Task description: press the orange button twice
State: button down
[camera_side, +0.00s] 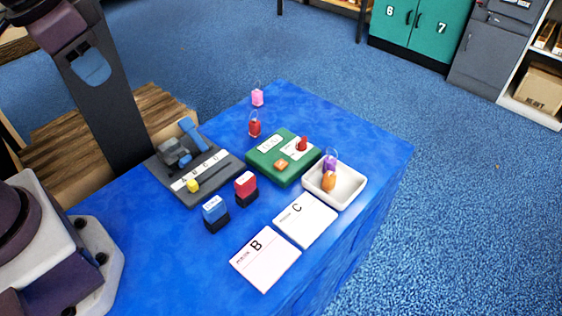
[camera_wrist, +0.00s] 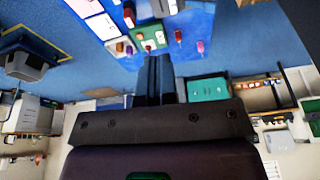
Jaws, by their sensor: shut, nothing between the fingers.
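The orange button (camera_side: 281,165) is a small raised block on a green box (camera_side: 262,163) in the middle of the blue table. The green box also carries white labels and a red knob. In the wrist view the green box (camera_wrist: 158,39) shows small beyond my fingertips, with the button a tiny orange patch (camera_wrist: 140,36). My gripper (camera_wrist: 160,58) is shut and empty, its two dark fingers side by side. It is well away from the button, touching nothing visible.
A white tray (camera_side: 349,193) with purple and orange items stands right of the green box. A dark grey panel (camera_side: 214,185) with a blue lever is at left. Blue (camera_side: 215,210) and red (camera_side: 245,184) stamps and cards B (camera_side: 266,262) and C (camera_side: 306,222) lie in front.

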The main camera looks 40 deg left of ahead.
jog(key=w+d+f+m, duration=0.2)
jog(key=w+f+m, duration=0.2)
jog(key=w+f, duration=0.55)
jog(key=m+t+h, duration=0.4)
jog(key=m+t, duration=0.1)
jog(key=m, duration=0.4)
send_over(281, 166)
notch_tip(281, 166, down, 7)
jog(key=shift+f, duration=0.1)
jog(key=shift+f, duration=0.1)
jog(key=shift+f, duration=4.35)
jog(key=shift+f, duration=0.15)
